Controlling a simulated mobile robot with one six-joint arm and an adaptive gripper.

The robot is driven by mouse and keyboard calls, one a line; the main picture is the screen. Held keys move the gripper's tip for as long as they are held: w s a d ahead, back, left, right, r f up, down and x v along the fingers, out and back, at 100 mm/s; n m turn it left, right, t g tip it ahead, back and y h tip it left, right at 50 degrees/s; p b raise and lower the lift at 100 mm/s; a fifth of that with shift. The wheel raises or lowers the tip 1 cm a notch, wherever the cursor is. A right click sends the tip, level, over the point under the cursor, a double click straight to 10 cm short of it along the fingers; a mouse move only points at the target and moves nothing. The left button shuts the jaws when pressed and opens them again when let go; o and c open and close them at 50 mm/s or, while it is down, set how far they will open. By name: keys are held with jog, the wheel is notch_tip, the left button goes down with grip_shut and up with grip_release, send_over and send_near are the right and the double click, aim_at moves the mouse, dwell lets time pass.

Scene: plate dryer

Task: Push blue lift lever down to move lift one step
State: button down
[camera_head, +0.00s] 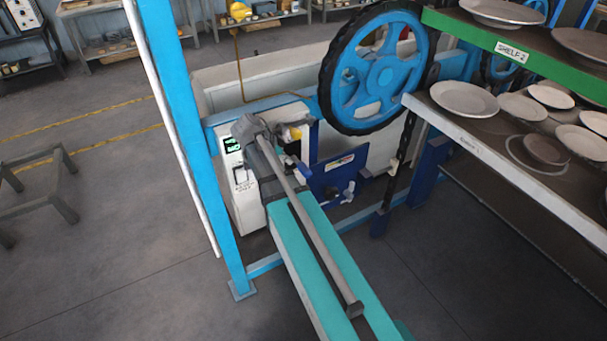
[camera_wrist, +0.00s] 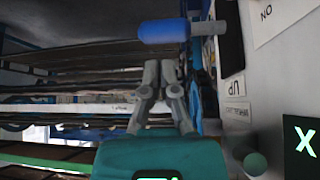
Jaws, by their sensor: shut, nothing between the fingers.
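The blue lift lever (camera_wrist: 163,31) shows at the top of the wrist view as a thick blue handle, its grey rod running right toward a white panel. My gripper (camera_wrist: 158,66) is below it in that picture, with grey fingers closed together and empty. The fingertips point at the handle, with a small gap in the picture; contact cannot be told. In the head view the white control box (camera_head: 245,205) with a green display stands behind my arm, which hides my gripper. The lift's shelves (camera_head: 530,180) carry several plates at the right.
A large blue wheel (camera_head: 377,75) with a dark rim stands behind my arm. A blue upright post (camera_head: 190,130) is left of the control box. A dark blue panel (camera_head: 338,178) is right of the box. Open grey floor (camera_head: 110,240) lies at the left.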

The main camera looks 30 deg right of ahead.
aim_at(302, 169)
jog(key=shift+d, duration=0.1)
jog(key=shift+f, duration=0.1)
dwell(0.4)
jog(key=shift+b+x, duration=1.05)
jog(key=shift+x, duration=0.05)
jog(key=shift+b+x, duration=1.75)
jog(key=shift+x, duration=0.55)
